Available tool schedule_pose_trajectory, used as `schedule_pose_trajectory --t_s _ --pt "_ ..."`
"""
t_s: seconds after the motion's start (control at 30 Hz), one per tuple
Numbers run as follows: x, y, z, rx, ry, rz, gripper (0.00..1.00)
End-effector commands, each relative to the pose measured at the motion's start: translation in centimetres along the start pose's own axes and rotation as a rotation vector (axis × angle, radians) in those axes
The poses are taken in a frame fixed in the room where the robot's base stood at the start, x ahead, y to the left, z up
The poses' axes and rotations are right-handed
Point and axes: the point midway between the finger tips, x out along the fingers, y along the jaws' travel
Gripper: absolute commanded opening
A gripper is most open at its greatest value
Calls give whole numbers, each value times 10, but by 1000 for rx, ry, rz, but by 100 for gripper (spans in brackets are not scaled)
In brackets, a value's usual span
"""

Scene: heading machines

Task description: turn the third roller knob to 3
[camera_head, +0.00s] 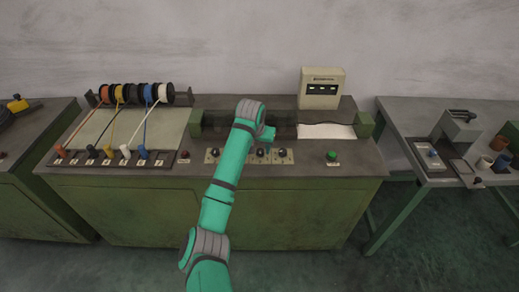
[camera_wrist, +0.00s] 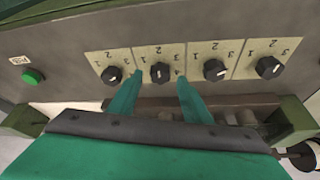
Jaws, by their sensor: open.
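Several black roller knobs stand in a row on pale numbered plates on the green machine's front edge. The third knob from the left in the head view (camera_head: 262,152) is the second from the left in the wrist view (camera_wrist: 160,71), which sees the panel upside down. My gripper (camera_wrist: 159,80) is open and empty, its two green fingertips on either side of this knob. I cannot tell whether they touch it. The plates carry the digits 1, 2 and 3. The exact setting of the third knob is too small to read. In the head view my arm covers part of the row.
A green button (camera_head: 331,155) sits right of the knobs; it also shows in the wrist view (camera_wrist: 34,77). Wire spools (camera_head: 130,94) and colored plugs are on the left. A beige box (camera_head: 321,88) stands behind. A grey table (camera_head: 400,125) is at the right.

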Motion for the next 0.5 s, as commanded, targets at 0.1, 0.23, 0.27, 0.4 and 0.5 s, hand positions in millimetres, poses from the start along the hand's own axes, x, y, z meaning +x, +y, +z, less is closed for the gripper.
schedule_pose_trajectory --t_s 0.1,0.23,0.27,0.4,0.5 --pt "11 0 0 0 -1 0 44" --pt "16 0 0 0 1 0 44" --pt "16 0 0 0 1 0 44" --pt "16 0 0 0 1 0 44" --pt "16 0 0 0 1 0 42"
